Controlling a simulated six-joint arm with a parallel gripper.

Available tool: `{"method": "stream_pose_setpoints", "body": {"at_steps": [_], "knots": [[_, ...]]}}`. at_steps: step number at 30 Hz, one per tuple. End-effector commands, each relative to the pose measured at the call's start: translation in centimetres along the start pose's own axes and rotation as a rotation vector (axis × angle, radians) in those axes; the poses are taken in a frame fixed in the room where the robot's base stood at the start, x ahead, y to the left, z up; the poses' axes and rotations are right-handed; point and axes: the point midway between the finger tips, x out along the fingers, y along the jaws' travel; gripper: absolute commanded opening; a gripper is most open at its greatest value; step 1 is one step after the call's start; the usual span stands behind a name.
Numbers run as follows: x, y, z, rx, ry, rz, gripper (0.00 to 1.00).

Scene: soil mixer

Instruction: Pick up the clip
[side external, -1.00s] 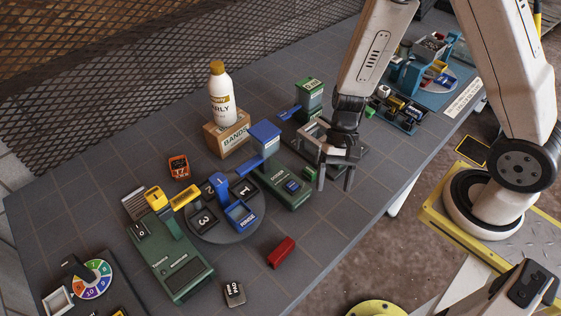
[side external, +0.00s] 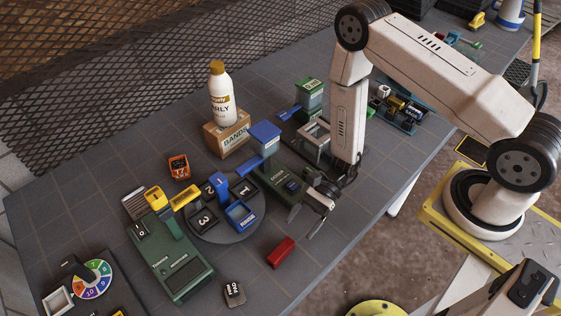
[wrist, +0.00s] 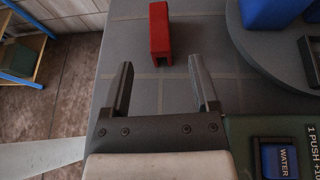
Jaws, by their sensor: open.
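The clip is a small red block-like piece (side external: 281,253) lying on the dark tiled table near its front edge. In the wrist view, the red clip (wrist: 160,32) stands beyond the fingertips, roughly centred between them, with a notch visible at its near end. My gripper (side external: 314,221) is in front of the green dispenser, up and to the right of the clip in the side view. In the wrist view, my gripper (wrist: 160,68) is open, with both fingers apart and nothing between them.
A round grey turntable (side external: 225,231) with numbered compartments stands left of the clip. A green dispenser with a blue hopper (side external: 265,139) is behind it. A small dark block (side external: 234,292) lies to the front left. Bare table surrounds the clip.

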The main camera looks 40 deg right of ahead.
Motion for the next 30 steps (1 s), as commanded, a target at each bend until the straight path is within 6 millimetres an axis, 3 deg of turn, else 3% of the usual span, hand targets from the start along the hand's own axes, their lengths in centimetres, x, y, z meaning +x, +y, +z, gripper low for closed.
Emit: {"method": "stream_pose_setpoints", "body": {"at_steps": [30], "knots": [[3.2,0.0,0.0,0.003,-0.002,-0.002,0.77]]}}
